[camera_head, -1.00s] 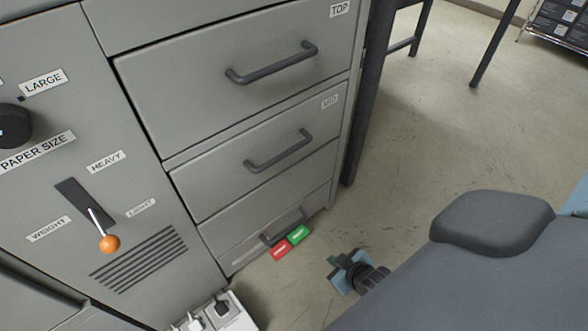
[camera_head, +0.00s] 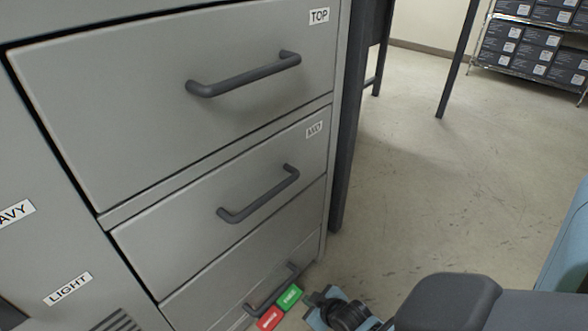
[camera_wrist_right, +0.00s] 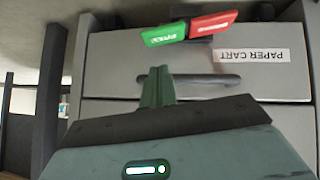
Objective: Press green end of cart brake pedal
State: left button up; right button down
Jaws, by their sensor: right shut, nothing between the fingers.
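The brake pedal has a green end (camera_head: 289,297) and a red end (camera_head: 270,318), low at the foot of the grey drawer cabinet, in front of the lowest handle. In the right wrist view the green end (camera_wrist_right: 164,36) is at the top middle, beside the red end (camera_wrist_right: 213,24). My right gripper (camera_head: 318,299) is just right of the green end in the head view, low near the floor. Its fingers (camera_wrist_right: 157,84) are shut and empty, pointing toward the green end, with a visible gap in the wrist view. My left gripper is not in view.
The grey cabinet has drawers labelled TOP (camera_head: 319,16) and MID (camera_head: 314,130) with protruding handles. A PAPER CART label (camera_wrist_right: 251,55) shows in the wrist view. A dark table leg (camera_head: 350,130) stands right of the cabinet. Open floor lies further right, before a shelf of boxes (camera_head: 530,50).

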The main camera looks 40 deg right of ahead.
jog(key=b, duration=0.5)
send_near(288, 291)
jog(key=x, duration=0.4)
jog(key=shift+w+f, duration=0.1)
jog(key=shift+f, duration=0.05)
jog(key=shift+w+d+f+b, duration=0.15)
jog(key=shift+w+f+b, duration=0.25)
jog(key=shift+w+b, duration=0.15)
